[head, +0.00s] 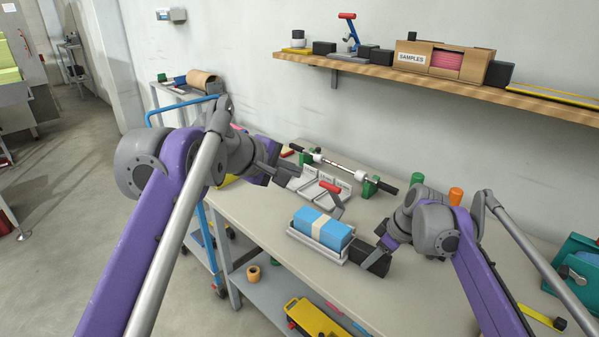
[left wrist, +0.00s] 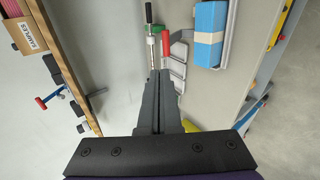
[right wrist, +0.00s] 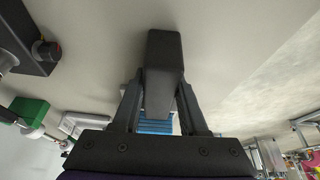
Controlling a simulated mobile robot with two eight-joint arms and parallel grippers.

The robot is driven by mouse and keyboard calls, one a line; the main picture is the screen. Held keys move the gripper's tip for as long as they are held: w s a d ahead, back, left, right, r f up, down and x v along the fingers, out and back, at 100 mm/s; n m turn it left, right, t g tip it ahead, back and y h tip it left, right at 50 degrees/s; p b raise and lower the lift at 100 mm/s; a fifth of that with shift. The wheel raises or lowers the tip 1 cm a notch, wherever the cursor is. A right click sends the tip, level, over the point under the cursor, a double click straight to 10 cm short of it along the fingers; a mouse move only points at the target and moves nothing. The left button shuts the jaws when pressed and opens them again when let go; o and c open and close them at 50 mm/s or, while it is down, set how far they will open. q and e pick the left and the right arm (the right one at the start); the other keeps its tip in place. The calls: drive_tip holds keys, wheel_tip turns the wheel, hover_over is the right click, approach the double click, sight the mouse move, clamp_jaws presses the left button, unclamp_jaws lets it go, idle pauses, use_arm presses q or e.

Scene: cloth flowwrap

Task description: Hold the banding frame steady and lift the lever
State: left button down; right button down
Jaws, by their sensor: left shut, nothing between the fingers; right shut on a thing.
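The banding frame is a light tray (head: 294,236) on the table with a blue stack (head: 309,223) in it, wrapped by a pale band (head: 318,227). The lever has a red grip (head: 330,187) and a grey arm (head: 336,207) behind the stack. The red grip also shows in the left wrist view (left wrist: 168,48), just beyond the fingertips. My left gripper (head: 284,177) is shut and empty, left of the red grip, apart from it in the head view. My right gripper (head: 372,250) is shut on a black block (right wrist: 163,60) at the tray's right end.
Grey labelled bins (head: 309,190) stand behind the tray, beside the lever. A roller rod (head: 340,167) on green supports lies at the back. Green (head: 417,180) and orange (head: 455,196) cylinders stand right of it. A wall shelf (head: 440,82) runs above.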

idle(0.4)
use_arm(q)
approach(329, 187)
drive_tip(key=x, duration=0.7)
idle(0.4)
drive_tip(key=shift+w+d+r, duration=0.25)
drive_tip(key=shift+w+d, duration=0.3)
drive_tip(key=shift+w, duration=0.25)
drive_tip(key=shift+w+d+r, duration=0.25)
drive_tip(key=shift+w+d, duration=0.35)
drive_tip(key=shift+w, duration=0.2)
drive_tip(key=shift+s+a, duration=0.1)
